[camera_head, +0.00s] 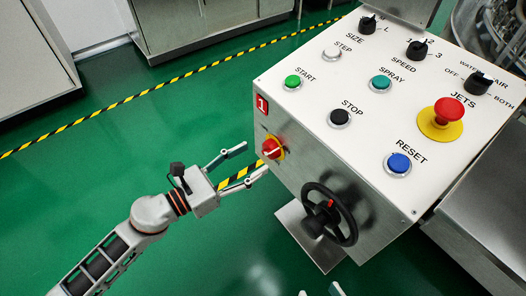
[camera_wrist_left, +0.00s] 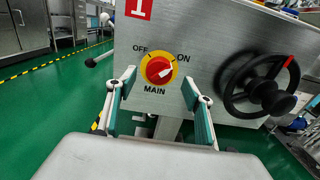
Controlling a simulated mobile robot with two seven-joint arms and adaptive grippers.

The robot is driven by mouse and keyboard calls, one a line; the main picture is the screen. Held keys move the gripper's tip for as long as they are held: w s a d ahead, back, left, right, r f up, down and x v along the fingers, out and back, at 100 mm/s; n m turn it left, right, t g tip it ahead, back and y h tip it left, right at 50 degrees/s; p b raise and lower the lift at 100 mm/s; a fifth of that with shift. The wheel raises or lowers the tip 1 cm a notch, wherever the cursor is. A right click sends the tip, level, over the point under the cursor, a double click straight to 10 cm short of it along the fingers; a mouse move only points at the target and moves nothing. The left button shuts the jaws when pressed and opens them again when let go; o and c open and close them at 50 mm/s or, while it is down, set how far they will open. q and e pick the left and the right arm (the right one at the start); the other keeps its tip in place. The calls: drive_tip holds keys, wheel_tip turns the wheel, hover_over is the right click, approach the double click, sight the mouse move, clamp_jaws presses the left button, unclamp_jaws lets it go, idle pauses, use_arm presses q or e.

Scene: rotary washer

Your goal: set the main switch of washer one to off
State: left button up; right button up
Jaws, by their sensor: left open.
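The main switch (camera_head: 271,148) is a red knob on a yellow plate, on the side of washer one's control box (camera_head: 300,160). In the left wrist view the switch (camera_wrist_left: 159,70) has OFF at its upper left, ON at its upper right and MAIN below. The knob's white mark points to the upper right, toward ON. My left gripper (camera_head: 252,159) is open and empty, facing the switch. In the left wrist view its fingers (camera_wrist_left: 158,84) stand either side of the knob, apparently short of it. Only small tips of what looks like my right gripper (camera_head: 320,291) show.
A black handwheel (camera_head: 330,214) sticks out of the same panel, right of the switch. The sloping top carries buttons, selector knobs and a red mushroom button (camera_head: 448,111). Green floor is open at left, with a yellow-black line (camera_head: 120,100).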

sight(265, 152)
use_arm(q)
drive_tip(key=shift+x, duration=2.3)
drive_tip(key=shift+f, duration=0.1)
drive_tip(key=c, duration=1.1)
